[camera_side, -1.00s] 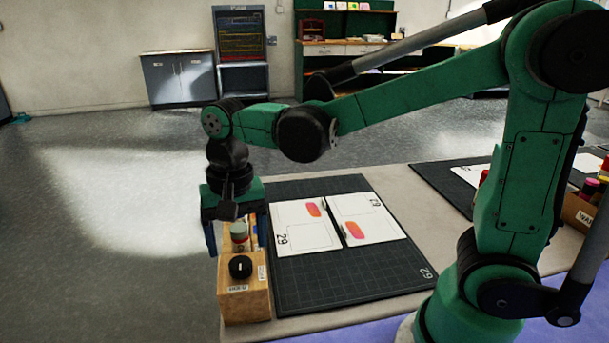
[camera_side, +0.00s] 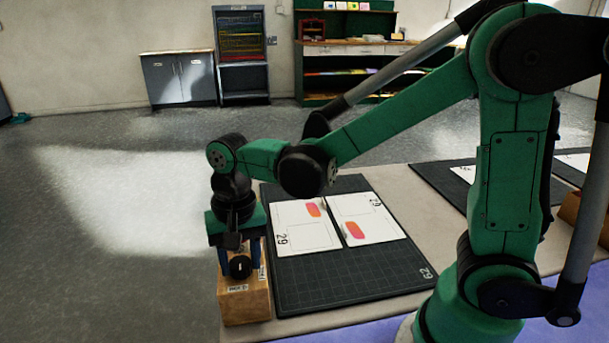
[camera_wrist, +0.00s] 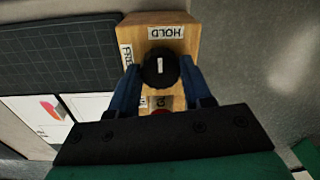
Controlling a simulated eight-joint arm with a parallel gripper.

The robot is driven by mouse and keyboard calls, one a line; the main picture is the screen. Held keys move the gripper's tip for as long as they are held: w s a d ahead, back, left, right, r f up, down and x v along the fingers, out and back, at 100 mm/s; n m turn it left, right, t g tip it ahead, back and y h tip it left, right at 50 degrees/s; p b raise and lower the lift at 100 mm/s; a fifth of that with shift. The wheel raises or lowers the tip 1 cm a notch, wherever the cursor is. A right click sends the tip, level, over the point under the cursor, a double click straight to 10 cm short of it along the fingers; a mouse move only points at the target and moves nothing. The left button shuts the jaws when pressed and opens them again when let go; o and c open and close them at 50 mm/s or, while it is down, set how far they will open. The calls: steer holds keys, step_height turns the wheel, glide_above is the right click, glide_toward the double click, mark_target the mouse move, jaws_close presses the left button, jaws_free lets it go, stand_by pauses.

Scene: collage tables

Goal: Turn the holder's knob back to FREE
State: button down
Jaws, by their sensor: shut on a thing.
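The holder is a wooden block (camera_side: 245,304) at the near left end of the table. Its black round knob (camera_side: 240,267) also shows in the wrist view (camera_wrist: 160,68). The knob's white mark lies along the line toward the HOLD label (camera_wrist: 166,32). The FREE label (camera_wrist: 127,57) is on the block's left side in that view, partly cut off by my finger. My gripper (camera_wrist: 160,75) points down, with its blue fingers on either side of the knob, shut on it. The back of the holder is hidden behind my gripper; a bit of red (camera_wrist: 160,112) shows there.
A dark cutting mat (camera_side: 330,275) lies right of the holder, with two white cards (camera_side: 305,238) marked 29 on it. A second mat (camera_side: 440,178) lies farther right. Floor is open to the left.

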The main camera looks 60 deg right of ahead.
steer(key=shift+n, duration=0.3)
steer(key=n, duration=0.3)
steer(key=shift+n, duration=0.4)
steer(key=n, duration=0.9)
steer(key=shift+n+g, duration=0.3)
steer(key=shift+n, duration=2)
steer(key=shift+c, duration=1.8)
jaws_free()
